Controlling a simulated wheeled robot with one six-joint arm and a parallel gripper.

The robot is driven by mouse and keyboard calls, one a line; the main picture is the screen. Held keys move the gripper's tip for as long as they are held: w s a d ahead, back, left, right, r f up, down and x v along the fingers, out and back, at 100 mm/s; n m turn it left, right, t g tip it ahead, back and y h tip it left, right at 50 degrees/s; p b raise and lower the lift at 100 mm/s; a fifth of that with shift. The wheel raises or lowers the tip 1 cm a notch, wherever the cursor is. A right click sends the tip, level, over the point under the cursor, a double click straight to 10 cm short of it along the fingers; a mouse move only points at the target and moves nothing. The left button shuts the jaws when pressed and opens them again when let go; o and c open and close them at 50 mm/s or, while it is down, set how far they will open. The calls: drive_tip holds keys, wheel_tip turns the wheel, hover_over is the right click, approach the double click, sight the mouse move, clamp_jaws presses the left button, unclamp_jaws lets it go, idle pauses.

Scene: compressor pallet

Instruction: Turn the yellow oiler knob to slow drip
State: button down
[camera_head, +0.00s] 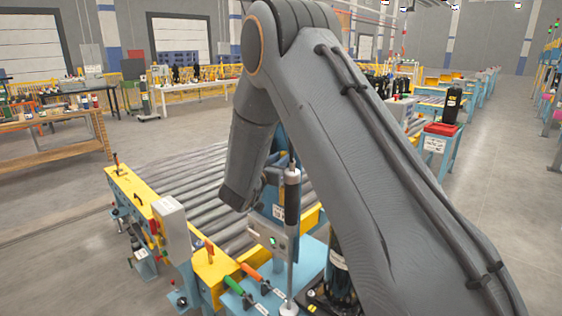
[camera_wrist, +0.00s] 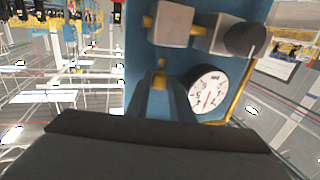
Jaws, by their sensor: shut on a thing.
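My gripper (camera_wrist: 161,82) is in the lower middle of the wrist view, its two fingers pointing up the blue panel (camera_wrist: 138,50). A small yellow knob (camera_wrist: 160,65) shows at the fingertips, and the gripper is shut on it. The fingers hide most of the knob, so its turn position cannot be read. In the head view my arm covers the knob and the gripper.
A round white-faced gauge (camera_wrist: 207,90) sits close right of the fingers. A metal block (camera_wrist: 170,24) and a dark cylinder (camera_wrist: 238,38) are above, with yellow pipe beside them. The head view shows a roller conveyor (camera_head: 190,180) and lever handles (camera_head: 233,285).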

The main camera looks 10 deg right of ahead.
drive_tip(key=m+g+h+b, duration=0.2)
drive_tip(key=w+m+g+h+b, duration=0.1)
drive_tip(key=m+g+h+b, duration=0.1)
drive_tip(key=g, duration=0.1)
drive_tip(key=a+m+g+h+b, duration=0.1)
drive_tip(key=m+g+h+b, duration=0.1)
drive_tip(key=g, duration=0.1)
drive_tip(key=shift+w, duration=0.15)
drive_tip(key=shift+m+b, duration=0.3)
drive_tip(key=c, duration=1.6)
unclamp_jaws()
drive_tip(key=shift+r, duration=0.1)
drive_tip(key=shift+p, duration=0.3)
